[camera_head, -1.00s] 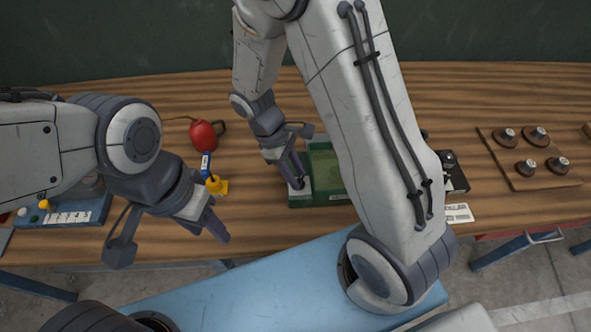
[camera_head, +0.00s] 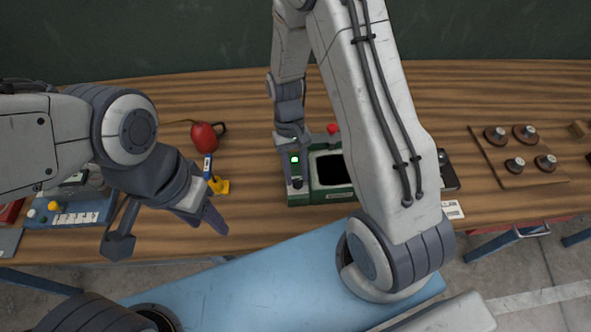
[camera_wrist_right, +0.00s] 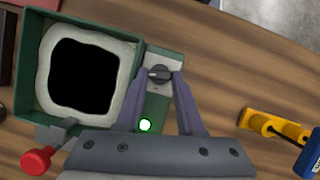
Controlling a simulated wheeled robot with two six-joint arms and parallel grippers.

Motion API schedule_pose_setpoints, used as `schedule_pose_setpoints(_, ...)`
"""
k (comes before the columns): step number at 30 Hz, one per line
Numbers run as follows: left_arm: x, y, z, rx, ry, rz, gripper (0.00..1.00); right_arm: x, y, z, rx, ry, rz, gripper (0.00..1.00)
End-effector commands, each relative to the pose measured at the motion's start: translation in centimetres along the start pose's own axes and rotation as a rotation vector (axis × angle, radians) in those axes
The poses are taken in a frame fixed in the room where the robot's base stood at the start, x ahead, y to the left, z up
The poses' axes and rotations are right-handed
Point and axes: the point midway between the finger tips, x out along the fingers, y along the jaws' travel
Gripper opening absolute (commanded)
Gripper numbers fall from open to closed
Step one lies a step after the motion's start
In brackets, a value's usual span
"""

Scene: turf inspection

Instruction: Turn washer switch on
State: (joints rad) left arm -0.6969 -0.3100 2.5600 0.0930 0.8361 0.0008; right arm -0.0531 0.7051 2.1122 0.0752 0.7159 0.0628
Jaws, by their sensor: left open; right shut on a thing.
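The washer is a green box (camera_head: 311,197) on the bench, with a dark rectangular opening and a pale control strip on its left in the head view. In the right wrist view the washer (camera_wrist_right: 28,75) has a pale-rimmed black opening. Its switch is a dark round knob (camera_wrist_right: 158,74) on the strip, between my right fingertips. My right gripper (camera_wrist_right: 160,80) is shut on this switch. A green light (camera_wrist_right: 145,125) glows on the strip; it also glows in the head view (camera_head: 295,159). My left gripper (camera_head: 212,217) is open and empty, above the bench's front edge.
A red knob on a lever (camera_wrist_right: 37,161) sits beside the washer. A yellow and blue tool (camera_head: 217,184) and a red bulb-shaped item (camera_head: 204,136) lie to its left. A board with several round pieces (camera_head: 522,169) lies at the right. My right arm hides part of the bench.

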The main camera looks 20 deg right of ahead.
Motion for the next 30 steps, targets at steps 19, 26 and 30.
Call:
schedule_pose_setpoints(19,-0.56,0.04,-0.03,0.000,0.000,0.000,0.50,-0.06,0.17,0.01,0.190,0.001,-0.079,0.00)
schedule_pose_setpoints(26,-0.56,0.04,-0.03,0.000,0.000,0.000,0.50,-0.05,0.16,0.01,0.190,0.001,-0.079,0.00)
schedule_pose_setpoints(30,-0.55,0.04,-0.03,0.000,0.000,0.000,0.50,-0.05,0.16,0.01,0.189,0.001,-0.079,0.56)
